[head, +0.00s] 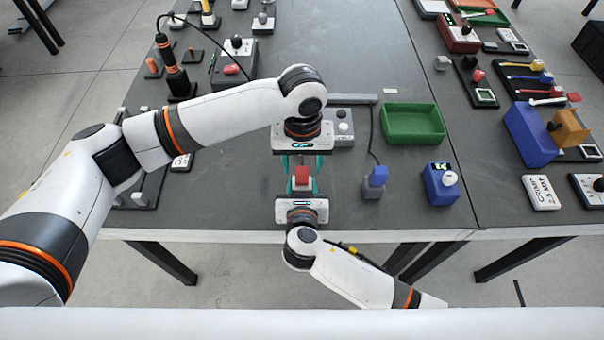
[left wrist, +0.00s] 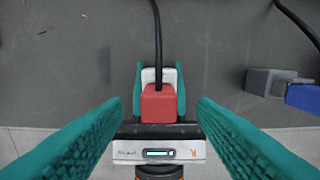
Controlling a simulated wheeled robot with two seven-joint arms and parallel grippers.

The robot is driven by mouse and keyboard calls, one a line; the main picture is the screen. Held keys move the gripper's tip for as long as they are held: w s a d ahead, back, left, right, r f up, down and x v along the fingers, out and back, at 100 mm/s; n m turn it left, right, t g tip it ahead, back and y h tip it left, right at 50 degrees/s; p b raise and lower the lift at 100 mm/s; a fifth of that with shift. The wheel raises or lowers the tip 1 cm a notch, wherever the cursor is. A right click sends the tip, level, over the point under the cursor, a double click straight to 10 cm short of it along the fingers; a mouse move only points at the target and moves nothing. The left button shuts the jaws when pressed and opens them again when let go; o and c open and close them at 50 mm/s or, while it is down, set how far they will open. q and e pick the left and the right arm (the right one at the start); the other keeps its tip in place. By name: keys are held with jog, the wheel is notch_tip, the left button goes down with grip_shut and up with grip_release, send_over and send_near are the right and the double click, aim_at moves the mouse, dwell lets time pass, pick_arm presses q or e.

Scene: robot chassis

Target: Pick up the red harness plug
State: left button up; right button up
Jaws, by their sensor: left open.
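The red harness plug (head: 302,176) is near the front edge of the table, between my two grippers. In the left wrist view it shows as a red block (left wrist: 160,103) with a white part behind it and a black cable running off to the top. My right gripper (head: 302,184) has its teal fingers on both sides of the plug and appears closed on it. My left gripper (head: 303,162) faces the plug from the far side. Its open fingers (left wrist: 160,115) stand wide apart on either side, without touching it. Its body hides the cable in the head view.
A blue plug (head: 376,175) on a grey block stands to the right, with a cable running back. Further right are a blue box with a white knob (head: 441,184) and a green tray (head: 413,123). More fixtures fill both sides. The front edge is close.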

aim_at(302, 170)
pick_arm(q)
notch_tip(302, 170, down, 4)
jog(key=shift+r, duration=0.2)
jog(key=shift+c, duration=0.2)
grip_shut()
